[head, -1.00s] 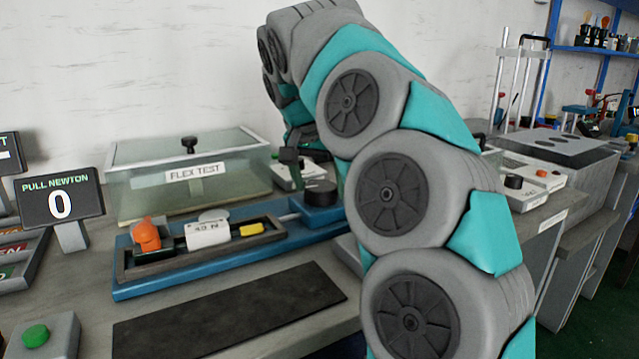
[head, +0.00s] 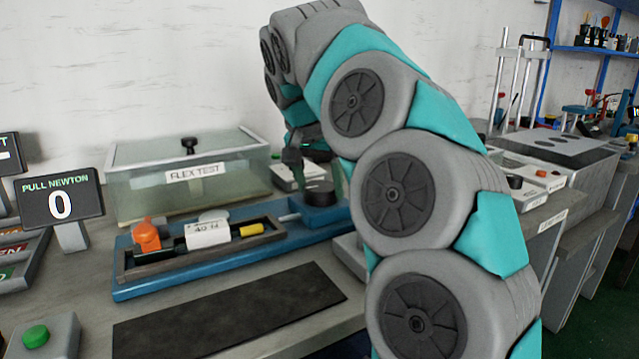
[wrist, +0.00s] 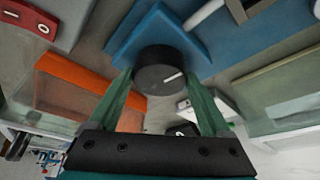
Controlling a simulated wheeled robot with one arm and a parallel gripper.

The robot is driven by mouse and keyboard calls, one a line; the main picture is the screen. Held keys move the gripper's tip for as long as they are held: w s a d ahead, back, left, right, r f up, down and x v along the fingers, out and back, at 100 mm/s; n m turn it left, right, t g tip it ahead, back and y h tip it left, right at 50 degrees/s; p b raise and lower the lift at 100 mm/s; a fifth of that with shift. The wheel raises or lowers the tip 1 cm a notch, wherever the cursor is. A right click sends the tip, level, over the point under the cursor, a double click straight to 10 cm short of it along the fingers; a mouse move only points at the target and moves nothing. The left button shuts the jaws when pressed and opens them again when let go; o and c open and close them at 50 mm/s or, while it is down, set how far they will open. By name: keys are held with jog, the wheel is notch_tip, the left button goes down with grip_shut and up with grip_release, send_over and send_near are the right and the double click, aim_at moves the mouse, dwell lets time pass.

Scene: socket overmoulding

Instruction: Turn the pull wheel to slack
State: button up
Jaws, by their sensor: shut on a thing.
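The pull wheel (head: 319,193) is a black round knob on the blue block at the right end of the pull rig (head: 190,278). In the wrist view the wheel (wrist: 160,72) shows a white pointer line on its top, aimed right and slightly up. My gripper (head: 318,180) is at the wheel, with its two green fingers on either side. In the wrist view my gripper (wrist: 163,85) is shut on the wheel. The pull display (head: 61,203) reads 0. An orange clamp (head: 147,236), a white labelled block (head: 207,233) and a yellow piece (head: 251,230) sit in the rig's tray.
A glass flex test box (head: 188,175) stands behind the rig, close to my gripper. A dark mat (head: 230,315) lies in front. A green button box (head: 42,336) is at the front left. My arm hides part of the bench at the right.

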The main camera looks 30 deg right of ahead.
jog(key=n, duration=0.2)
jog(key=n+y+p, duration=0.1)
jog(key=n, duration=0.1)
jog(key=shift+s+d+t+y, duration=0.1)
jog(key=shift+s+t+y, duration=0.05)
jog(key=shift+t+y, duration=0.2)
jog(key=n+y, duration=0.1)
jog(key=n, duration=0.2)
jog(key=n+t+y, duration=0.1)
jog(key=n, duration=0.1)
jog(key=shift+d+n, duration=0.15)
jog(key=shift+n, duration=0.25)
jog(key=n+y, duration=0.1)
jog(key=n, duration=0.1)
jog(key=n+y, duration=0.1)
jog(key=n, duration=0.2)
jog(key=shift+d+n+g, duration=0.1)
jog(key=shift+n+g, duration=0.2)
jog(key=shift+g, duration=0.05)
jog(key=n+g+y, duration=0.1)
jog(key=n, duration=0.3)
jog(key=shift+d+n, duration=0.1)
jog(key=shift+n, duration=0.2)
jog(key=shift+f, duration=0.1)
jog(key=o, duration=1.2)
jog(key=shift+y, duration=0.25)
